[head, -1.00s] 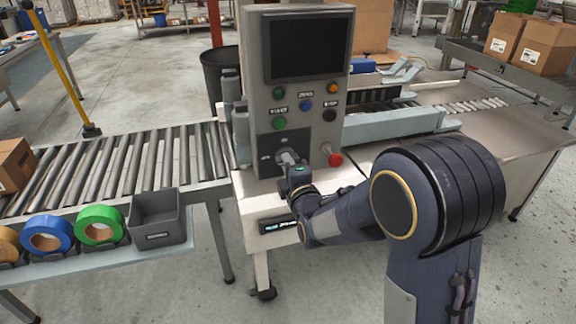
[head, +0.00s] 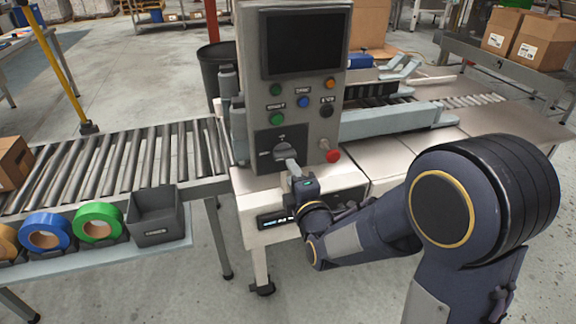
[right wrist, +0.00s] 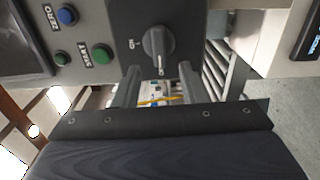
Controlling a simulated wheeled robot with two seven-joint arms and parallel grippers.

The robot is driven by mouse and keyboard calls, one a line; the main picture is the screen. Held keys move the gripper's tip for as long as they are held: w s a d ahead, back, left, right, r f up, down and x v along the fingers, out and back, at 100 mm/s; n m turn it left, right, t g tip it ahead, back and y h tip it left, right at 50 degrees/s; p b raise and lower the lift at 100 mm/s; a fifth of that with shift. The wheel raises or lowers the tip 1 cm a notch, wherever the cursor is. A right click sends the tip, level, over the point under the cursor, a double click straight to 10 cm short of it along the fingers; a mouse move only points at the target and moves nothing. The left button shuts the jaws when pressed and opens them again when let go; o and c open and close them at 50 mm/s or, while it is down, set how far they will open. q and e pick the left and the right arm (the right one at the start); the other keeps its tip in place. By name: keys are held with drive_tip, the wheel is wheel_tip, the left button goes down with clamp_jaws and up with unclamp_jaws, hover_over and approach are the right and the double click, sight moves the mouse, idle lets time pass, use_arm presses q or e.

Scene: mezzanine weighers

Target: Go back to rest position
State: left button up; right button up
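My right gripper (head: 290,167) is in front of the lower part of the grey control panel (head: 288,118), just below a dark rotary knob (head: 281,149). In the right wrist view the two fingers of my right gripper (right wrist: 159,78) are spread apart with nothing between them. The knob (right wrist: 158,46) is beyond the fingertips there, its handle pointing roughly up and down in that picture. My left gripper is not in view.
A red button (head: 333,156) sticks out at the panel's lower right. A roller conveyor (head: 120,160) lies to the left, with a grey bin (head: 155,218), a green tape roll (head: 98,222) and a blue one (head: 46,233) along its front. A steel table (head: 500,128) extends right.

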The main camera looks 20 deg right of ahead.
drive_tip(key=shift+s, duration=1)
